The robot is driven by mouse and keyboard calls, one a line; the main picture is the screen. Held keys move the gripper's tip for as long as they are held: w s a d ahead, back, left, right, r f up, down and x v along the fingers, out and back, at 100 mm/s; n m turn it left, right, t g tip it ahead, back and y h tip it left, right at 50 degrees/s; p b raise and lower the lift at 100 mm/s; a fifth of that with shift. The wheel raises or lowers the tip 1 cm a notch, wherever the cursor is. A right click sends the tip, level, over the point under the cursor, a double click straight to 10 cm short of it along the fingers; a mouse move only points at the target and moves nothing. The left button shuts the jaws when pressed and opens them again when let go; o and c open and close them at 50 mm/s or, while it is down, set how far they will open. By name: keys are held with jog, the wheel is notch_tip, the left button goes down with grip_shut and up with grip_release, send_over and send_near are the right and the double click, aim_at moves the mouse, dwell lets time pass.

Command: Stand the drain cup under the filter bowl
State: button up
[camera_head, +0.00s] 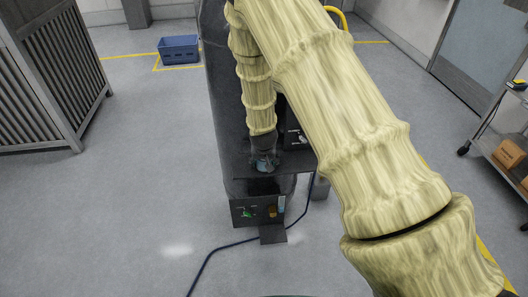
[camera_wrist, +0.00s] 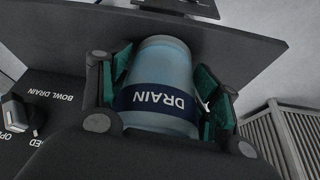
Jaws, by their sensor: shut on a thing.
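The drain cup (camera_wrist: 165,62) is pale blue with a dark band reading DRAIN, and it fills the middle of the wrist view. My gripper (camera_wrist: 166,100) is shut on it, with a green-padded finger against each side. In the head view my gripper (camera_head: 264,156) is small and dark at the end of my arm, over the dark shelf of the machine (camera_head: 222,90). A bluish bit of the cup (camera_head: 263,166) shows there. I cannot tell whether the cup touches the shelf. I cannot make out the filter bowl in either view.
A dark panel with the words BOWL DRAIN (camera_wrist: 52,93) is at left in the wrist view. A lower box with green and orange parts (camera_head: 258,210) sits below the shelf. A dark cable (camera_head: 225,247) crosses the floor. A blue crate (camera_head: 179,48) and a cart (camera_head: 500,150) stand apart.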

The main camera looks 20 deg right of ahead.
jog(key=w, duration=0.1)
jog(key=w+d+p, duration=0.1)
jog(key=w, duration=0.2)
jog(key=shift+d+r+p, duration=0.1)
jog(key=shift+d+p, duration=0.2)
jog(key=shift+d, duration=0.1)
jog(key=shift+s+a+f+p, duration=0.1)
jog(key=shift+s+f+p, duration=0.1)
jog(key=shift+f+p, duration=0.15)
jog(key=shift+f, duration=0.1)
jog(key=o, duration=1.1)
jog(key=shift+r+b, duration=0.2)
jog(key=shift+b, duration=0.1)
